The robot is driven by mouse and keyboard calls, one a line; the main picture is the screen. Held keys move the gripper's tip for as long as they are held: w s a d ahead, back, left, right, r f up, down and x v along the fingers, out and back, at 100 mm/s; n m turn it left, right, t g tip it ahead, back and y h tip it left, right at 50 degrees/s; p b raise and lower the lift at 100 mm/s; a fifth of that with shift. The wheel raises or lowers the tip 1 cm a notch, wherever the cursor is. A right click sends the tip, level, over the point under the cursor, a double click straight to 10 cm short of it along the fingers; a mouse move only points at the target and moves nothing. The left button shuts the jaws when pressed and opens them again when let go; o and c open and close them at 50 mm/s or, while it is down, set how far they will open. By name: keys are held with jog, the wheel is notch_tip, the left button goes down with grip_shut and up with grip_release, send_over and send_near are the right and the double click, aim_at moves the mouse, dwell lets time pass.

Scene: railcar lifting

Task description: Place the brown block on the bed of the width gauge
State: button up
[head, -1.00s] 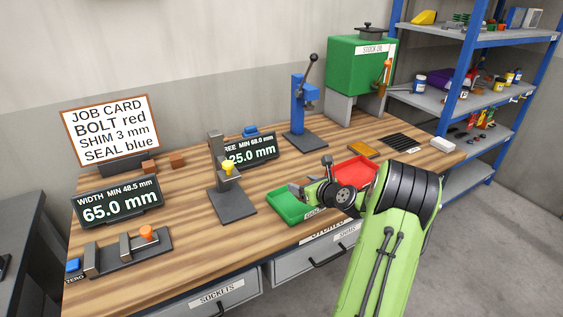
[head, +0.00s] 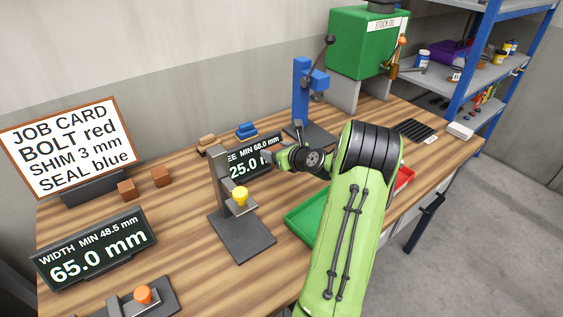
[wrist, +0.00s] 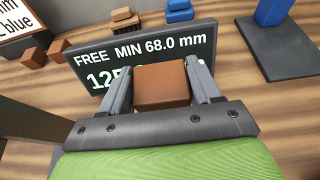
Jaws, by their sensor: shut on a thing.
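My gripper (wrist: 162,78) is shut on a brown block (wrist: 161,86), which fills the space between the fingers in the wrist view. In the head view my gripper (head: 270,156) is in front of the free-height display (head: 254,160), above the bench; the held block is hard to make out there. The width gauge (head: 168,299) is at the lower left, cut off by the frame edge, with an orange knob (head: 143,294). Its display (head: 95,252) reads 65.0 mm, MIN 48.5 mm. My gripper is well apart from it, to the upper right.
Two other brown blocks (head: 127,189) (head: 161,177) lie by the job card (head: 62,146). The free-height gauge (head: 221,187) with a yellow knob stands between my gripper and the width gauge. A blue press (head: 302,88) and green tray (head: 297,225) are nearby. Bench is bare between the gauges.

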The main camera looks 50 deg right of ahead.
aim_at(278, 184)
jog(key=f, duration=0.3)
jog(key=f+b, duration=0.1)
jog(key=f, duration=0.2)
jog(key=f+b, duration=0.1)
jog(key=f, duration=0.2)
jog(key=shift+s+f, duration=0.25)
jog(key=shift+f, duration=0.05)
jog(key=shift+f, duration=0.1)
jog(key=o, duration=1.1)
jog(key=shift+o, duration=0.2)
